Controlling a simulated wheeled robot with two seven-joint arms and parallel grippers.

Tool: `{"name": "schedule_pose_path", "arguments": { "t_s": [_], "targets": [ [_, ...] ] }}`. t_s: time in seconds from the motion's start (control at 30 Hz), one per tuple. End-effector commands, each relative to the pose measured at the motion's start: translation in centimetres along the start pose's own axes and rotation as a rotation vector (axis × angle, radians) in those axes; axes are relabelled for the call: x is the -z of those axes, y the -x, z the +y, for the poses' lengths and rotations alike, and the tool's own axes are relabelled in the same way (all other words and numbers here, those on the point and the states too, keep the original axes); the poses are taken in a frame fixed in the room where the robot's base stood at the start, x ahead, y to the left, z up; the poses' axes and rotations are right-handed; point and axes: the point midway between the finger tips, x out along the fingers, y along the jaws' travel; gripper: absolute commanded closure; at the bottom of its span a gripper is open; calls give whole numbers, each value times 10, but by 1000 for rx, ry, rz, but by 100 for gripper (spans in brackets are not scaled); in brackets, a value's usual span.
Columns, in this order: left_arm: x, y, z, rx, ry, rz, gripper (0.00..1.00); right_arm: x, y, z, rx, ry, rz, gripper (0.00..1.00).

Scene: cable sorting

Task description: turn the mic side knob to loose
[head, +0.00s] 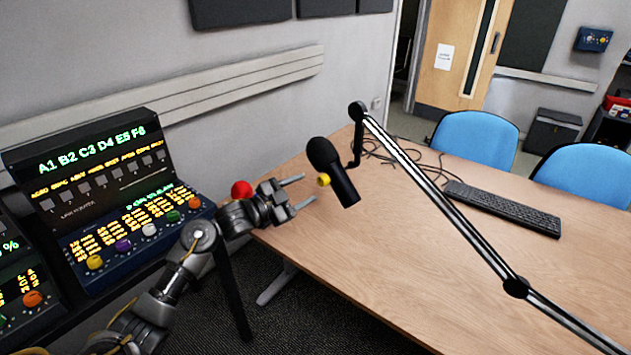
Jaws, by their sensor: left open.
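A black microphone (336,176) hangs tilted from a boom arm (440,197) above the wooden table. A yellow side knob (323,180) sticks out from the microphone's left side. My left gripper (307,188) is open, with its two fingers pointing right toward the knob. The fingertips lie just left of the knob, one above and one below it in the picture. I cannot tell whether they touch it. The knob's setting cannot be read from here. My right gripper does not show.
The wooden table (400,262) carries a black keyboard (502,207) and loose cables (400,158). A control panel (120,215) with coloured knobs stands at the left, and a red ball-shaped top (241,189) shows behind my left wrist. Blue chairs (476,139) stand behind the table.

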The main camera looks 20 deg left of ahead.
Motion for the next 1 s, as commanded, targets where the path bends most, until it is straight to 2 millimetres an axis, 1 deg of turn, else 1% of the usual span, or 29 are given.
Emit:
{"name": "schedule_pose_path", "arguments": {
  "t_s": [0.03, 0.1, 0.2, 0.3, 0.43, 0.7, 1.0],
  "targets": [
    [2, -10, -2, 1, 3, 1, 49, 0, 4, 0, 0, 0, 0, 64],
    [2, -22, -1, 1, 3, 1, 49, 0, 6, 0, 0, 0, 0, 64],
    [1, -36, -1, 2, 3, 1, 49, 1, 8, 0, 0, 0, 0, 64],
    [1, -46, -1, 2, 1, 1, 49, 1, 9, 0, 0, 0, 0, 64],
    [0, -52, 0, 0, 1, 0, 49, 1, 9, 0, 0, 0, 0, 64],
    [0, -52, 0, 0, 0, 0, 49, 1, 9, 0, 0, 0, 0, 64],
    [-1, -52, 0, 1, 0, 0, 88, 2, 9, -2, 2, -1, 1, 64]
  ]
}}
